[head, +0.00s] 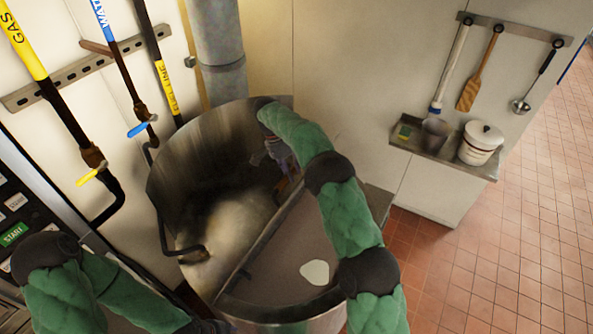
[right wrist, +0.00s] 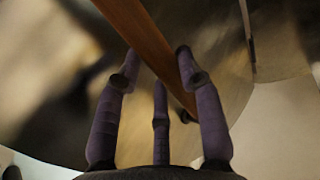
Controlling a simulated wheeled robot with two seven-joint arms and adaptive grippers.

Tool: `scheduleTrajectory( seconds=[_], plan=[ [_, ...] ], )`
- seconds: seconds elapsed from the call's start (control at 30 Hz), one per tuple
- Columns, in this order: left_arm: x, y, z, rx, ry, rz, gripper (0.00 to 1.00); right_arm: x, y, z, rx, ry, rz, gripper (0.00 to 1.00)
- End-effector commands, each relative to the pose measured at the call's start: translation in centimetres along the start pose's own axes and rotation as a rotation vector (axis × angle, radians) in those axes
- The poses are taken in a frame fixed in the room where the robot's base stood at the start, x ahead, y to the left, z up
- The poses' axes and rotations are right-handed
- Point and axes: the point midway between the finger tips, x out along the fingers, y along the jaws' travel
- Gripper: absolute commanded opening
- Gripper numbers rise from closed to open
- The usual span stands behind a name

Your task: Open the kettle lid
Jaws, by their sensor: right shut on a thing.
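The kettle (head: 165,195) is a large round steel vessel in the middle of the head view. A flat grey half-disc, part of its lid (head: 285,262), covers the front right half, with a pale patch on it. The rear left half shows shiny, shadowed steel. My right gripper (head: 282,165) is at the kettle's far right side, partly hidden by my arm. It is shut on a brown wooden handle (head: 284,188); in the right wrist view the wooden handle (right wrist: 148,38) runs between the purple-grey fingers (right wrist: 160,75). How the handle joins the lid is hidden.
Pipes with yellow and blue valve handles (head: 138,129) run down the wall at left. A control panel (head: 15,225) stands at the left edge. A wall shelf (head: 420,150) holds a white pot (head: 481,145). The tiled floor (head: 500,260) at right is clear.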

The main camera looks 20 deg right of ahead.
Motion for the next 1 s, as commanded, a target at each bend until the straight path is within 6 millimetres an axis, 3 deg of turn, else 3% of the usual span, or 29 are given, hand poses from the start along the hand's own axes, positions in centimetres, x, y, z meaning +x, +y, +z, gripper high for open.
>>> scheduleTrajectory(
  seconds=[0.5,1.0],
  plan=[
    [-4.7,1.7,0.2,0.000,0.000,0.000,0.40,-1.3,-3.7,-0.1,-0.007,-0.005,0.005,0.00],
    [-7.7,2.7,0.3,0.000,0.000,0.000,0.40,-1.7,-5.2,0.3,-0.006,-0.006,0.006,0.00]
  ],
)
